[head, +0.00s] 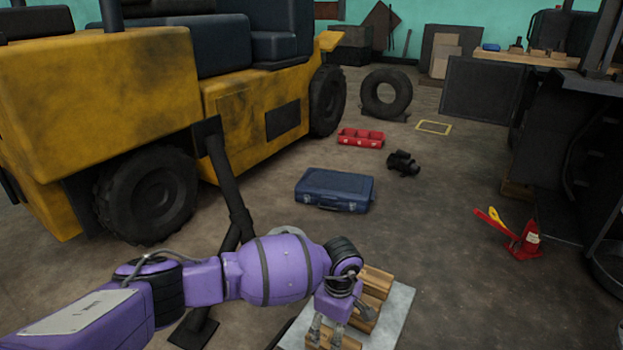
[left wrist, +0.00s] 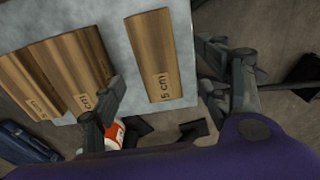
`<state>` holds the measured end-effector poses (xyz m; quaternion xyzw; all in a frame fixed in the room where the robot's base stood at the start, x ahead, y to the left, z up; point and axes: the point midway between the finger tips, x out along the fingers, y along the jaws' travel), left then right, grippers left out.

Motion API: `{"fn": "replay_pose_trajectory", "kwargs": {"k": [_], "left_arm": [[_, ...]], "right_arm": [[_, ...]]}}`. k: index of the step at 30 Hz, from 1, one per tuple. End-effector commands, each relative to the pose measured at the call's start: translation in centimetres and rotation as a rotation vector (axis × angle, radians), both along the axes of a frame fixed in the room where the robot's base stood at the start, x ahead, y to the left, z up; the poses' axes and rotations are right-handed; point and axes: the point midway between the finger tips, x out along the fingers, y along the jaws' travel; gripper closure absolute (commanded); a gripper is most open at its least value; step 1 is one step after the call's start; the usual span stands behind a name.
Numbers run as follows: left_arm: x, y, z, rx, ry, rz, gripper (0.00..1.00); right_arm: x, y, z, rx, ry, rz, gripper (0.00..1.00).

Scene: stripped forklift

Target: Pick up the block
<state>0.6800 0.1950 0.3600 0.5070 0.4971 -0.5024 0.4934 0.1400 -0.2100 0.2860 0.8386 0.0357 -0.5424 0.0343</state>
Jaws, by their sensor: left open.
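Several wooden blocks lie side by side on a pale grey board (head: 399,304), partly hidden by my left arm in the head view. In the left wrist view, one wooden block (left wrist: 150,50) marked "5 cm" lies apart from the others on the grey board (left wrist: 118,48). A second block (left wrist: 87,62) and a third block (left wrist: 45,78) sit close together to its left. My left gripper (head: 325,333) is open over the near part of the board. In the left wrist view its fingers (left wrist: 170,80) show on either side of the "5 cm" block, with nothing held.
A blue toolbox (head: 335,190) lies on the floor beyond the board. A red tray (head: 361,138), a black object (head: 403,163) and a red jack (head: 524,241) are farther off. The yellow forklift (head: 90,90) stands at the left.

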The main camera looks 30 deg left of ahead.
Motion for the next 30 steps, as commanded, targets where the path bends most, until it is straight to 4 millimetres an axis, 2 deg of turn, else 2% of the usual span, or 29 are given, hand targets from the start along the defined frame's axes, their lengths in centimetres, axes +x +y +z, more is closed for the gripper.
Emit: {"fn": "replay_pose_trajectory", "kwargs": {"k": [3, 10, 16, 19, 24, 25, 30], "left_arm": [[0.1, -0.2, -1.6, -0.004, -0.001, -0.002, 0.31], [0.3, -0.2, -3.8, -0.007, -0.001, 0.0, 0.31], [0.6, -0.2, -6.9, -0.009, -0.001, 0.001, 0.31], [0.6, -0.2, -7.5, -0.009, -0.004, 0.0, 0.31], [0.7, -0.2, -7.3, -0.008, -0.005, 0.0, 0.31], [0.7, -0.2, -7.3, -0.008, -0.005, 0.0, 0.33], [0.7, -0.2, -7.3, -0.008, -0.005, 0.0, 0.55]], "right_arm": [[0.1, 0.0, -0.7, -0.001, 0.004, 0.005, 0.6], [0.2, -0.1, -1.7, -0.003, 0.011, 0.016, 0.6], [0.5, -0.1, -3.2, -0.004, 0.016, 0.029, 0.6], [0.7, -0.1, -3.4, -0.003, 0.014, 0.03, 0.6], [0.7, -0.1, -3.2, -0.003, 0.013, 0.03, 0.6], [0.7, -0.1, -3.2, -0.003, 0.013, 0.03, 0.6], [0.7, -0.1, -3.2, -0.003, 0.013, 0.03, 0.6]]}}
